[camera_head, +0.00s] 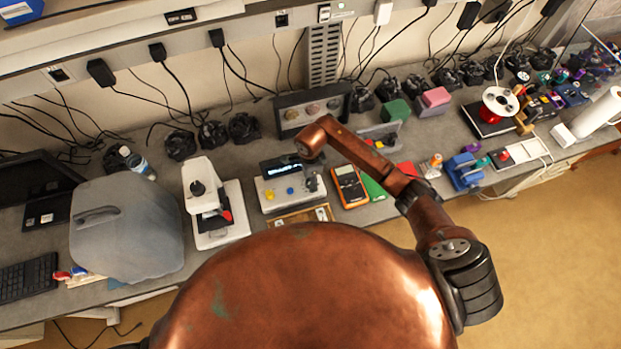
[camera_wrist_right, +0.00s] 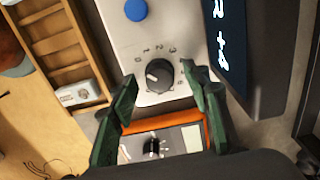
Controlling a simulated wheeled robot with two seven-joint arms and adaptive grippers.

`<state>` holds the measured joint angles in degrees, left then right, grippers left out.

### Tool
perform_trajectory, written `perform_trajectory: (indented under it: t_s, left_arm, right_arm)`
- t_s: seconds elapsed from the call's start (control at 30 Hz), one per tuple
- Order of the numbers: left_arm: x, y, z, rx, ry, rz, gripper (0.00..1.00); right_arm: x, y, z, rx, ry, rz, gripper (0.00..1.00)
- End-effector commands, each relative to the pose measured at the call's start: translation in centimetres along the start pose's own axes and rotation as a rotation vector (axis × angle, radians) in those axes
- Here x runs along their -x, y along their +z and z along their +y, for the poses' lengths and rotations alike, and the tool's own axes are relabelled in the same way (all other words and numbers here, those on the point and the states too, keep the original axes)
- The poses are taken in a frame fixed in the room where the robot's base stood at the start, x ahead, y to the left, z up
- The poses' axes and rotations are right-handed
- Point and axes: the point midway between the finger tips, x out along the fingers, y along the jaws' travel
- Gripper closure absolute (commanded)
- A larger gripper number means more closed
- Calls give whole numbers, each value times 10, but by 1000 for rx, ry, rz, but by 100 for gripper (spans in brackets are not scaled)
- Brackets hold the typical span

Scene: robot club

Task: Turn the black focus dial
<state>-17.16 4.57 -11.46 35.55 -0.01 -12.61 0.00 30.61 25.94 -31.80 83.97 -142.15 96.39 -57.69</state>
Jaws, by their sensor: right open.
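The black focus dial (camera_wrist_right: 159,74) sits on a pale instrument panel, with printed numbers around its upper side. Its light pointer mark faces left in the right wrist view. My right gripper (camera_wrist_right: 160,84) is open, with its green fingers on either side of and just short of the dial; nothing is between them, and I see no contact. In the head view the pale instrument (camera_head: 290,188) stands on the bench under my copper right arm, and I cannot make out the gripper clearly there. My left gripper is not in view.
An orange multimeter (camera_head: 349,187) lies right of the instrument; its own dial shows below the fingers in the wrist view (camera_wrist_right: 152,147). A blue button (camera_wrist_right: 136,10) and a dark display (camera_wrist_right: 228,45) are near the dial. A white microscope-like device (camera_head: 208,200) stands left.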

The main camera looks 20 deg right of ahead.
Motion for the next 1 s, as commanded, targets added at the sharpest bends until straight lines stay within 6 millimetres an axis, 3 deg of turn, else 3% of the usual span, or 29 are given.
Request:
perform_trajectory:
  t_s: [0.27, 0.87, 1.0]
  left_arm:
    - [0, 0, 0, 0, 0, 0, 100]
    - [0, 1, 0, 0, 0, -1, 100]
    - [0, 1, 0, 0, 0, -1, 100]
  right_arm:
    - [-3, 0, 0, 0, 0, 0, 56]
    - [-2, 0, 0, -1, 0, -1, 97]
    - [-2, 0, 0, -3, 0, 0, 98]
